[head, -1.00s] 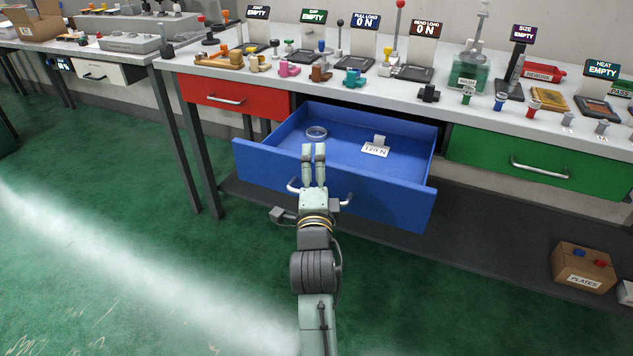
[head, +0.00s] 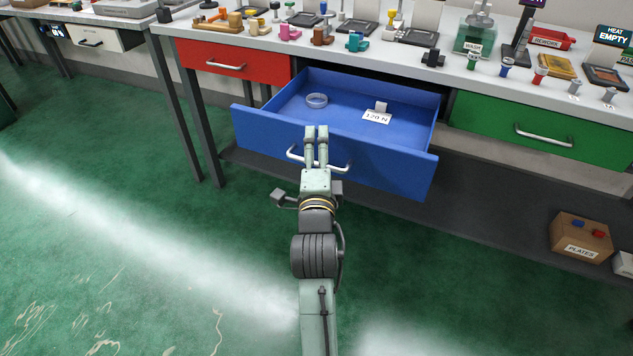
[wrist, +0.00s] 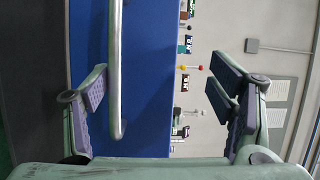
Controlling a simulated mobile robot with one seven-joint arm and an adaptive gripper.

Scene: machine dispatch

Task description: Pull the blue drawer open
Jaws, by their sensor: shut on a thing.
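The blue drawer (head: 390,172) stands pulled well out from under the bench, its inside exposed. Its silver bar handle (head: 336,168) runs across the front. In the wrist view the handle (wrist: 117,60) lies between my fingers, near the left one, against the blue front (wrist: 145,90). The contact itself is not clear there. A clear ring (head: 316,100) and a small block with a "120 N" card (head: 377,116) lie inside the drawer.
A shut red drawer (head: 262,63) is to the left and a shut green drawer (head: 500,122) to the right. The bench top (head: 460,75) holds several fixtures and small parts. A "PLATES" box (head: 580,238) is low at the right. Green floor (head: 150,260) is free at the left.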

